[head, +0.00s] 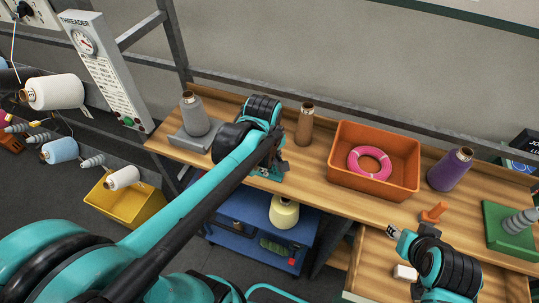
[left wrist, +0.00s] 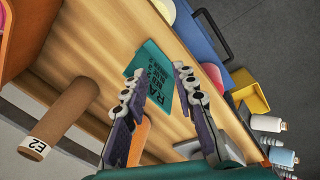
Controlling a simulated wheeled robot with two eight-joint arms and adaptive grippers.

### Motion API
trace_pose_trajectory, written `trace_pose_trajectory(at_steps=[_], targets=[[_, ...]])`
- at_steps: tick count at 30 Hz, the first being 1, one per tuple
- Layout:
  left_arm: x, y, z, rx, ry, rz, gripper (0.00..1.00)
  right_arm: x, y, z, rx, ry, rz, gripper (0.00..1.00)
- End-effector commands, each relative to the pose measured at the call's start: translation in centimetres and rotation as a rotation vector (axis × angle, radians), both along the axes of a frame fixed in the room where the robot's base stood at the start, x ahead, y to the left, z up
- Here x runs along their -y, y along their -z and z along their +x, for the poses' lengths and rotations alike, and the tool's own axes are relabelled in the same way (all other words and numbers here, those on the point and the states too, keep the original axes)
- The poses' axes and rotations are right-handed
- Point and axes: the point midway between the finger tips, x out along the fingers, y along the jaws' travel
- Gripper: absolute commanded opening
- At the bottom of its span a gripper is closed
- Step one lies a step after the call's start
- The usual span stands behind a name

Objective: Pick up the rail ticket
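The rail ticket is a teal card with dark lettering (left wrist: 153,76). In the left wrist view it is on the wooden bench near its front edge, beyond and between my left fingertips. My left gripper (left wrist: 156,80) is open, its two dark fingers spread with nothing clamped between them. In the head view the left gripper (head: 276,166) points down at the bench, and a bit of teal card (head: 263,172) shows beside it, largely hidden by the arm. My right gripper (head: 397,236) is over the lower right surface near an orange cone (head: 434,212); its finger opening is unclear.
A brown spool (head: 305,124) stands close behind the left gripper. An orange bin (head: 374,187) with a pink ring (head: 370,162) is to its right. A blue cart (head: 251,233) sits below the bench. A purple cone (head: 450,170) stands far right.

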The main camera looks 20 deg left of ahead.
Motion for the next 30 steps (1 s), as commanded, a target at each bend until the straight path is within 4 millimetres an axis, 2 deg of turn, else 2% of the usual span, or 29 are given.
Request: trace_pose_trajectory(at_steps=[1, 6, 13, 30], targets=[[-0.3, -1.0, 0.8, -0.031, -0.081, -0.015, 0.28, 0.0, -1.5, 0.0, 0.0, 0.0, 0.0, 0.4], [-0.9, -1.2, 2.2, -0.122, -0.328, -0.047, 0.28, 0.0, -3.4, 0.0, 0.0, 0.0, 0.0, 0.4], [-1.4, -0.8, 3.0, -0.177, -0.489, -0.055, 0.28, 0.0, -4.3, 0.0, 0.0, 0.0, 0.0, 0.4], [-1.9, 6.6, 3.6, -0.18, -0.499, -0.056, 0.28, 0.0, -2.7, 0.0, 0.0, 0.0, 0.0, 0.4]])
